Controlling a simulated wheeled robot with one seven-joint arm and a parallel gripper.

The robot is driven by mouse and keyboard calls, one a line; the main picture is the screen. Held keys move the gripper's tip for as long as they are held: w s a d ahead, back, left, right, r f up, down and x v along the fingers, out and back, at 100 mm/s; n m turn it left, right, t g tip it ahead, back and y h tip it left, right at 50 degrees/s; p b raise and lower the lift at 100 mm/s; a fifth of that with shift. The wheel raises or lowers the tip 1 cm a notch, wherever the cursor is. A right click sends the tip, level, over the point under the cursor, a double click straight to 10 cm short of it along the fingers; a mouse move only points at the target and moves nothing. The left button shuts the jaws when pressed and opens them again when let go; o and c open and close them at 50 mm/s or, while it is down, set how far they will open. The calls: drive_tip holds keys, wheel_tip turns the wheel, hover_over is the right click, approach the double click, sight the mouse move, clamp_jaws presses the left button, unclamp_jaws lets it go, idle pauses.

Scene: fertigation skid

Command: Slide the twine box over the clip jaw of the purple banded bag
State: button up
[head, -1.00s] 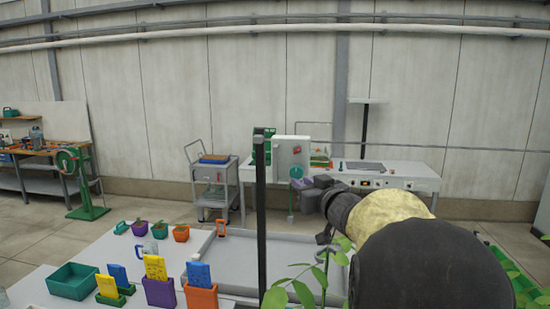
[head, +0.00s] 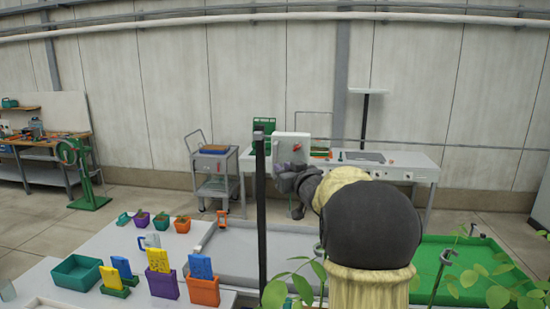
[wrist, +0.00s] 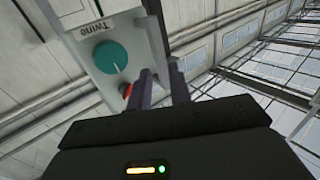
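A white box (wrist: 112,50) marked "Twine" fills the upper left of the wrist view. It has a teal round part (wrist: 110,57) on its face and a small red part (wrist: 127,90) beside my fingers. In the head view a white upright box (head: 291,146) with a red part stands at the back bench, apparently the same one. Contact cannot be told. In the head view my gripper (head: 284,170) is just below the white box. I cannot make out the purple banded bag.
A grey cart (head: 213,168) stands left of the back bench (head: 385,161). A dark post (head: 261,215) rises in the foreground. The near table holds a teal bin (head: 76,276), a purple holder (head: 162,284) and an orange holder (head: 203,289). A green tray (head: 450,262) lies at right.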

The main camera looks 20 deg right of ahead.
sight(275, 162)
drive_tip(key=w+p, duration=0.2)
drive_tip(key=w, duration=0.4)
drive_tip(key=shift+w, duration=0.3)
clamp_jaws()
